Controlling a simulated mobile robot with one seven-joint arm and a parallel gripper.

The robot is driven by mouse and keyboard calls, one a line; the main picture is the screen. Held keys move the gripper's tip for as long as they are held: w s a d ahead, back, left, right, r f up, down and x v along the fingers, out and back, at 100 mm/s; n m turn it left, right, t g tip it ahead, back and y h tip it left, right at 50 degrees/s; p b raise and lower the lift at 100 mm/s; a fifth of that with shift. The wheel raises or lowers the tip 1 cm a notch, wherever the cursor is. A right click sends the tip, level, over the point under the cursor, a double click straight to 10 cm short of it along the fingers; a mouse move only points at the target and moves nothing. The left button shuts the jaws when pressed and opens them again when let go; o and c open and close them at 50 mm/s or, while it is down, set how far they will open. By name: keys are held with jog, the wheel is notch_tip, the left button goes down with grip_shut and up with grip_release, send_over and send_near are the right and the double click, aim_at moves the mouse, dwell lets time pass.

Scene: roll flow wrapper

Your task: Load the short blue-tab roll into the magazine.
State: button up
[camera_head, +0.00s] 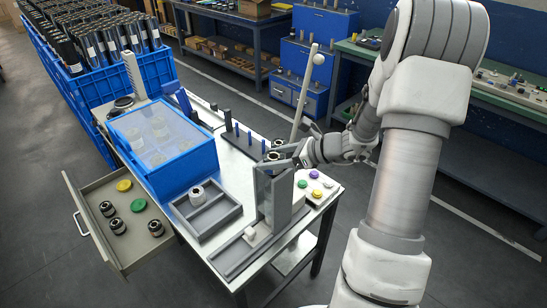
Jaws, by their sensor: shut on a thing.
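My gripper (284,158) is at the top of the magazine (272,196), an upright grey, partly see-through box near the right end of the white table. It is shut on a small dark roll (275,156), held at or just above the magazine's open top. The roll's length and tab colour are too small to tell. I cannot tell whether its lower part is inside the magazine. A white roll with a dark core (197,195) stands in the grey divided tray (222,219). Several dark rolls (118,226) lie in the open drawer (90,222).
A blue bin with a clear lid (165,150) stands left of the magazine. Blue pegs (236,130) stand behind it, beside a tall pale pole (303,90). Coloured buttons (316,193) sit on the right corner. Green and yellow discs (124,185) lie in the drawer.

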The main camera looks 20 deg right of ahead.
jog(key=shift+f, duration=0.1)
jog(key=o, duration=1.5)
jog(key=shift+o, duration=0.2)
jog(key=v, duration=1.7)
jog(key=shift+s+d+p, duration=0.15)
jog(key=shift+s+p, duration=0.05)
jog(key=shift+p, duration=0.1)
